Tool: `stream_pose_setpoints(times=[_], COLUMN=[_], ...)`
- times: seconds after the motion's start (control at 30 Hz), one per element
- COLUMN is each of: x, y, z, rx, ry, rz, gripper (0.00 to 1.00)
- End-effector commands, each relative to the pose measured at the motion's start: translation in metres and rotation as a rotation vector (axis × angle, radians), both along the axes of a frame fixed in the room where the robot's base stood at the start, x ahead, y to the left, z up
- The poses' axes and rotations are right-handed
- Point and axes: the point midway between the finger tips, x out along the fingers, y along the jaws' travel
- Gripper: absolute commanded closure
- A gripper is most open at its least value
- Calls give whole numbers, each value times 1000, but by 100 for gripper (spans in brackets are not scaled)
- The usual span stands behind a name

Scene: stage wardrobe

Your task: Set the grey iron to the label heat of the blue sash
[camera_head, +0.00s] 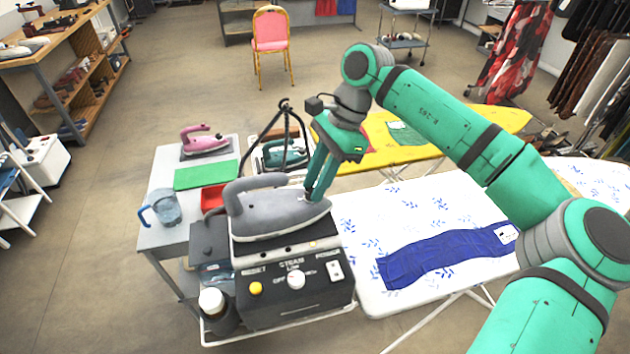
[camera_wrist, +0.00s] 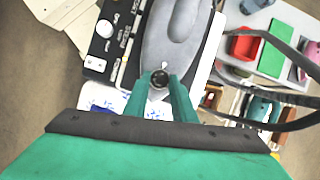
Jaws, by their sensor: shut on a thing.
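The grey iron (camera_head: 275,214) sits on top of a black steam station (camera_head: 290,292) at the near end of the ironing board. In the wrist view the grey iron (camera_wrist: 172,38) has a small dark round dial (camera_wrist: 160,79) near its tip. My gripper (camera_head: 312,192) reaches down to the front of the iron; in the wrist view its fingertips (camera_wrist: 160,84) are closed around the dial. The dial's setting cannot be read. The blue sash (camera_head: 440,258) lies flat on the white patterned board, with a white label (camera_head: 507,233) at its right end, too small to read.
A grey side table (camera_head: 160,190) at left holds a pink iron (camera_head: 203,140), a green mat (camera_head: 206,175), a red tray (camera_head: 213,197) and a blue-handled jug (camera_head: 162,208). A teal iron (camera_head: 284,152) stands behind the grey one. A yellow board (camera_head: 480,118) lies beyond.

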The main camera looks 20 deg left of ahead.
Motion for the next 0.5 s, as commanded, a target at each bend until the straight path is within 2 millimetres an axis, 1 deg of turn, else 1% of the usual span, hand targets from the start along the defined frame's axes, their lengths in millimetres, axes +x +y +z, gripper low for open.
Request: stream_pose_setpoints(times=[0.27, 0.5], x=[-2, -3], y=[-3, -5], z=[0, 0], rx=[1, 1], ry=[1, 0], rz=[-141, -355], gripper=[99, 99])
